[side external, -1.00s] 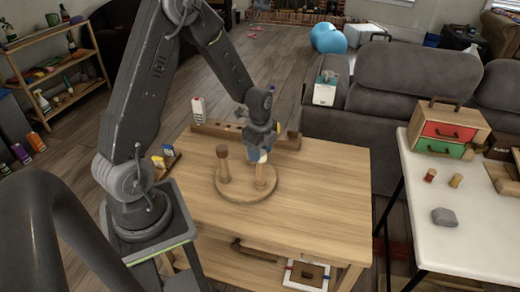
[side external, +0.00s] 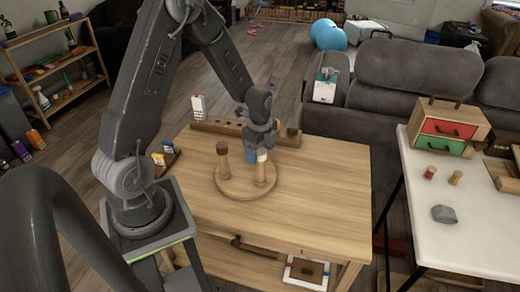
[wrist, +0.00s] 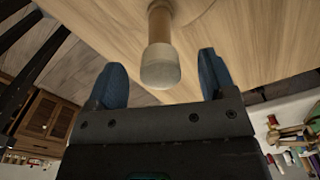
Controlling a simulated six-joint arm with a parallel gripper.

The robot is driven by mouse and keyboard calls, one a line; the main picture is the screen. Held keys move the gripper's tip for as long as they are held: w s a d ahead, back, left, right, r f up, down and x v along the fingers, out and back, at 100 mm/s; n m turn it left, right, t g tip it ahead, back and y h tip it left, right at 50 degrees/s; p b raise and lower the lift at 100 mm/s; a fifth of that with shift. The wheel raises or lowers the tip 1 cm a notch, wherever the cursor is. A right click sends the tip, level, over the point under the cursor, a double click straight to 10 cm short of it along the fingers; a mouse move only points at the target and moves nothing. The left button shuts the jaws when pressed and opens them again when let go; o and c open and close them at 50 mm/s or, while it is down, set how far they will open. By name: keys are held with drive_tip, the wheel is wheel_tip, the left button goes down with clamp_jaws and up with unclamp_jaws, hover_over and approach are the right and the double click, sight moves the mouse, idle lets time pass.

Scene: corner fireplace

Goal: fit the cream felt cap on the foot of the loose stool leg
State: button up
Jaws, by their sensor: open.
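The cream felt cap (side external: 262,156) sits on the upper end of the right-hand wooden leg (side external: 260,175), which stands upright on a round wooden disc (side external: 232,195). In the wrist view the cap (wrist: 160,68) covers the end of the leg (wrist: 159,25). My gripper (side external: 259,147) is at the top of this leg. Its two blue fingers are apart, one to each side of the cap in the wrist view, with a gap on both sides. A second leg (side external: 222,163) with a brown top stands to the left on the disc.
A long wooden rack (side external: 222,129) with holes lies behind the disc, with a white carton (side external: 198,107) by its left end. A small holder (side external: 166,161) stands at the left table edge. The right part of the wooden table (side external: 320,190) is clear.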

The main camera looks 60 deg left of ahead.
drive_tip(key=shift+r, duration=0.1)
wheel_tip(320, 180, up, 13)
drive_tip(key=s+d+r+n+t, duration=0.5)
drive_tip(key=s+d+r+n, duration=0.7)
drive_tip(key=s+d, duration=0.3)
drive_tip(key=shift+d+n+t, duration=0.3)
drive_tip(key=shift+d+n, duration=0.05)
drive_tip(key=shift+n, duration=0.55)
